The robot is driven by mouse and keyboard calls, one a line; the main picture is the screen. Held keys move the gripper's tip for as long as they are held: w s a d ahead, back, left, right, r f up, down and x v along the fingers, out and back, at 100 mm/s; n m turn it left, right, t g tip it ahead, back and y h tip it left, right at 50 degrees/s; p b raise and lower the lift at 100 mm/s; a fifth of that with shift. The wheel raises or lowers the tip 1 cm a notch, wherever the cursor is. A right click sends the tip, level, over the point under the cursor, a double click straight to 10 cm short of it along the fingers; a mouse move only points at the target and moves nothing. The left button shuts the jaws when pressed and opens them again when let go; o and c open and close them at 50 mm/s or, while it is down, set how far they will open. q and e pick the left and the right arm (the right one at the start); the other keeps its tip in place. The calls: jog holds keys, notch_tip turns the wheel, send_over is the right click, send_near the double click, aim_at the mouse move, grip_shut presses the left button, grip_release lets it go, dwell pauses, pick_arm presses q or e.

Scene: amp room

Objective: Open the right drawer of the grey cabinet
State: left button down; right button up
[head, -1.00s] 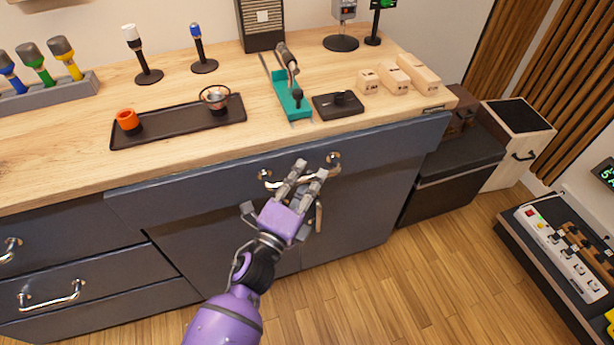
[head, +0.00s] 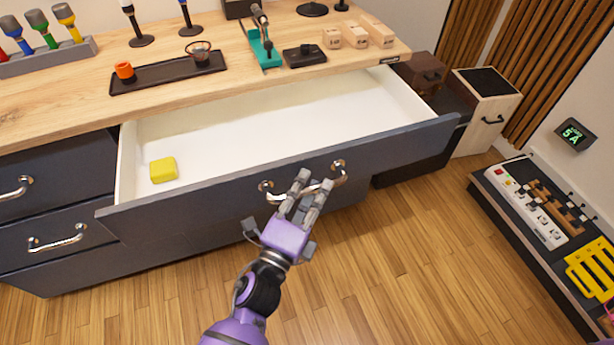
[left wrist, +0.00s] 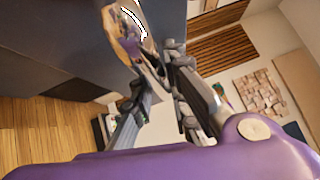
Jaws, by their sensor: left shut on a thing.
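The grey cabinet's right drawer (head: 210,212) is pulled well out from under the wooden worktop, and its white interior shows in the head view. My left gripper (head: 302,192) is at the drawer's front, shut on the chrome bar handle (head: 325,186). The left wrist view shows the gripper's fingers (left wrist: 160,75) around the shiny handle (left wrist: 130,35), close to the dark drawer front. A yellow block (head: 163,170) lies inside the drawer at its left end. My right gripper is in neither view.
The worktop (head: 60,115) holds a black tray (head: 165,75), a teal holder (head: 262,48) and wooden blocks (head: 355,37). A dark box and speaker-like cabinet (head: 483,110) stand right of the grey cabinet. The wooden floor (head: 400,260) in front is clear.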

pick_arm(q)
jog(key=s, duration=0.2)
jog(key=s+d, duration=0.1)
jog(key=s, duration=0.2)
jog(key=shift+s+d+f, duration=0.1)
jog(key=shift+s+d, duration=0.25)
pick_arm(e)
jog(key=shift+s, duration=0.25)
pick_arm(q)
jog(key=c, duration=1.7)
grip_release()
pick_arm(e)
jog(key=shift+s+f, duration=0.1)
pick_arm(q)
jog(key=v, duration=1.2)
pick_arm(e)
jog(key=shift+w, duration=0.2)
